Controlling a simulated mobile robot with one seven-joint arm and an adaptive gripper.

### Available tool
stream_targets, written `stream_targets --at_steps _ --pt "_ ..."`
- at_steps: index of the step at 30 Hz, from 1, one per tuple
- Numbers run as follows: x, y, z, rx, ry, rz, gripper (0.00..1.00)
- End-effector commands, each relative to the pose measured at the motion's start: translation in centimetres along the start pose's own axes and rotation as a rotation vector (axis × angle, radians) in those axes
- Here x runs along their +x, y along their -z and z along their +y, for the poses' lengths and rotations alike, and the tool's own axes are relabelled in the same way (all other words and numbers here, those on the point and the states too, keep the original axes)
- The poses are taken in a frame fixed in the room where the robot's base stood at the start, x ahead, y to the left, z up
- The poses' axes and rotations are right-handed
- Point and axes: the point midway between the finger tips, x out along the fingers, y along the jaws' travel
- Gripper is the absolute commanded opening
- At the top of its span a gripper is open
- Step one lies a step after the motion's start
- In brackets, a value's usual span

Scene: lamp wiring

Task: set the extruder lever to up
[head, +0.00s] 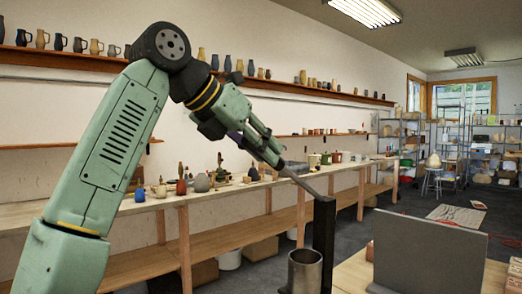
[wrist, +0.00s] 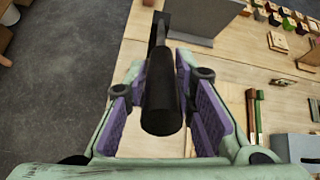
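The extruder has a dark upright post (head: 323,240) with a metal cylinder (head: 305,272) beside it. Its lever (head: 302,184) slants up and left from the top of the post to my gripper (head: 272,150). In the wrist view the lever's thick black handle (wrist: 162,95) lies between the purple finger pads of my gripper (wrist: 164,110), with its end toward the camera.
A grey upright panel (head: 428,250) stands on a wooden table (head: 352,272) at the right. Small blocks and green tools (wrist: 254,112) lie on the table at right in the wrist view. A long bench with pottery (head: 150,208) runs along the wall. Grey floor is open at left.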

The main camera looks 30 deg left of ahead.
Motion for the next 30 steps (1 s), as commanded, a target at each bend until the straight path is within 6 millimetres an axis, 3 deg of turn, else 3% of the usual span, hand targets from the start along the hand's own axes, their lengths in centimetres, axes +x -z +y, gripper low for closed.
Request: stream_targets --at_steps 7,18,21,30 --pt "-0.2 -0.6 -0.4 0.004 0.003 -0.019 0.42" --pt "-0.5 -0.4 -0.3 0.002 0.001 -0.013 0.42" --pt "-1.5 -0.7 -0.5 0.005 0.0 -0.017 0.42" --pt "-6.6 3.5 0.5 0.002 0.0 -0.016 0.42"
